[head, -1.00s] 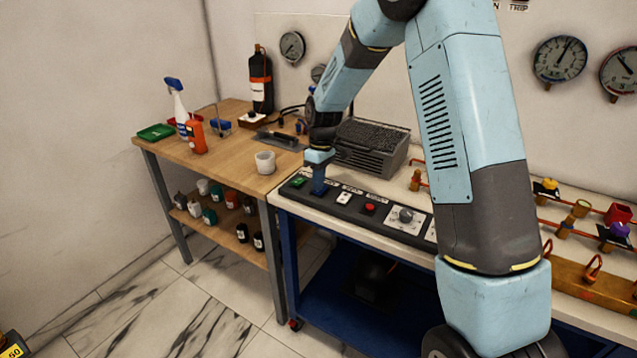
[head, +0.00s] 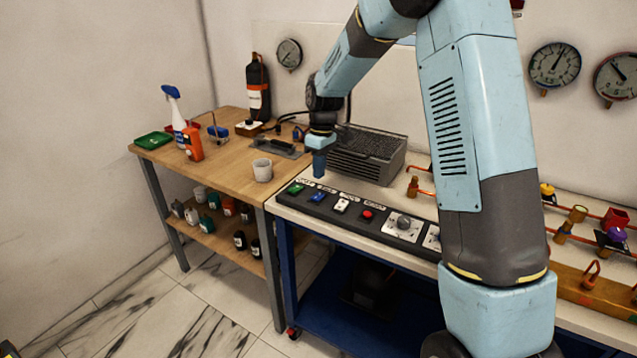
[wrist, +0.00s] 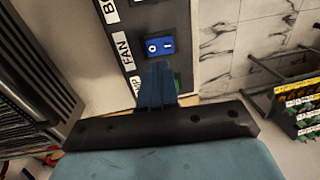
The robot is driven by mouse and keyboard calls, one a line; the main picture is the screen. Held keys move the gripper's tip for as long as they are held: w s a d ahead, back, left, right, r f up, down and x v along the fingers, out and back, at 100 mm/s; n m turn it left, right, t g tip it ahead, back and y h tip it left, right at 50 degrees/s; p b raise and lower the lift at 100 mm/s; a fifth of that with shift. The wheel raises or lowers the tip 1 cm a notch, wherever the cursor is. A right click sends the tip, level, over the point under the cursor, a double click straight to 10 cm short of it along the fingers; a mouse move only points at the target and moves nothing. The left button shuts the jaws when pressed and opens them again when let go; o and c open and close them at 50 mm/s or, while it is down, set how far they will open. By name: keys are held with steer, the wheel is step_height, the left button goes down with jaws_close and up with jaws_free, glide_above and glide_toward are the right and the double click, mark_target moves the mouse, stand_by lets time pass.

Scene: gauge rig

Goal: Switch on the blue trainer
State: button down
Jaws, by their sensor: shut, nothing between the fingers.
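The trainer is a blue-framed bench (head: 288,262) with a black control panel (head: 383,227) along its front edge. From the left, the panel carries a green switch (head: 295,188), a blue rocker switch (head: 318,196), a white switch (head: 341,205) and a red button (head: 367,214). My gripper (head: 319,175) is shut and empty, pointing down just above the blue switch. In the wrist view, the blue switch (wrist: 160,46), labelled FAN, lies just beyond the fingertips (wrist: 158,68). The fingers partly hide the green switch (wrist: 177,82). I cannot tell which switches are on.
A knob (head: 403,222) sits further right on the panel. A grey ribbed unit (head: 368,155) stands behind the panel, close to my gripper. A white cup (head: 262,170) stands on the wooden table (head: 225,160) at left. Pipes and valves (head: 565,225) occupy the bench's right side.

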step_height(320, 180, up, 8)
steer(key=shift+w+d, duration=0.3)
steer(key=shift+w, duration=0.05)
steer(key=shift+r, duration=0.1)
